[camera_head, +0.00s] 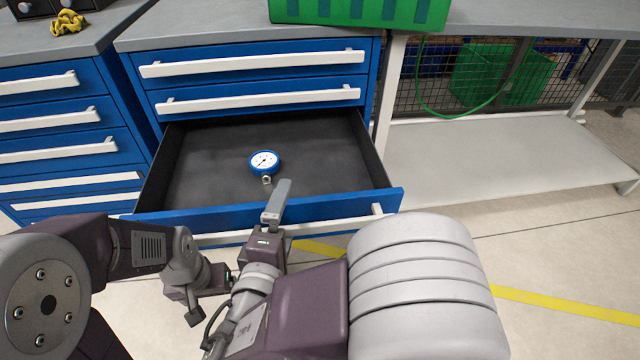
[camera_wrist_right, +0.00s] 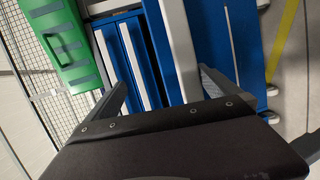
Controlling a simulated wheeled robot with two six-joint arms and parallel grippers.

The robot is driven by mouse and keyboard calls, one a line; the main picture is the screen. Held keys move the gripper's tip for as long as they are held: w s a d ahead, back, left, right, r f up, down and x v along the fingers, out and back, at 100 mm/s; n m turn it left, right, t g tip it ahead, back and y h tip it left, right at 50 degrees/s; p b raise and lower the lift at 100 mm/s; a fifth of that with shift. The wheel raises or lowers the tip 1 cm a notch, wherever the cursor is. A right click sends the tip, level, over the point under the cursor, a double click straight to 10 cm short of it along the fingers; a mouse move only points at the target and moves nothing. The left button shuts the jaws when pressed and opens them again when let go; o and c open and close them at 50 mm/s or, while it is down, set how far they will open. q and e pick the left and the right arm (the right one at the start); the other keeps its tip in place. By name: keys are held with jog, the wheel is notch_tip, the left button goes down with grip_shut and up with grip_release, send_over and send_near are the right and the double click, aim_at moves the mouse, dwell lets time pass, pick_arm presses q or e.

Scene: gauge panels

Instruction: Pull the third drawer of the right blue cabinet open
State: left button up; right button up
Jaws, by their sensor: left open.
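The right blue cabinet (camera_head: 255,63) has its third drawer (camera_head: 200,160) pulled far out, its dark inside showing. A round blue-rimmed gauge (camera_head: 264,162) lies in it. My right gripper (camera_head: 277,200) is at the drawer front; one finger shows there. In the right wrist view my right gripper (camera_wrist_right: 165,88) has its fingers spread, with a white handle (camera_wrist_right: 180,45) between them and no clear grip on it. In the head view, this drawer's handle is mostly hidden by its front and my arm. My left gripper (camera_head: 193,312) is open and empty, low and left of the drawer.
The left blue cabinet (camera_head: 50,100) stands close by with its drawers shut. A green crate (camera_head: 360,12) sits on the worktop above. A white low shelf (camera_head: 490,155) is at the right. Pale floor with a yellow line (camera_head: 560,305) is free at the front right.

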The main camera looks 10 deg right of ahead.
jog(key=s+d+r+m+t+h+p, duration=0.1)
jog(key=s+d+r+h, duration=0.1)
jog(key=d+r, duration=0.45)
jog(key=a+f+y, duration=0.1)
jog(key=a+f+n+g+y, duration=0.1)
jog(key=f, duration=0.1)
jog(key=a+f+y, duration=0.1)
jog(key=f, duration=0.1)
jog(key=shift+s+a+f+g, duration=0.25)
jog(key=shift+s+g, duration=0.1)
jog(key=shift+g, duration=0.05)
jog(key=shift+s+a, duration=0.3)
jog(key=shift+s, duration=0.4)
jog(key=shift+c, duration=0.8)
jog(key=shift+s+a, duration=0.2)
jog(key=shift+s, duration=0.25)
jog(key=c, duration=0.3)
pick_arm(q)
jog(key=shift+s+d+r+p, duration=0.15)
jog(key=shift+r+p, duration=0.25)
jog(key=shift+r, duration=1.15)
pick_arm(e)
jog(key=s+a, duration=0.2)
jog(key=s, duration=0.5)
jog(key=shift+a+f, duration=0.25)
jog(key=shift+a, duration=0.05)
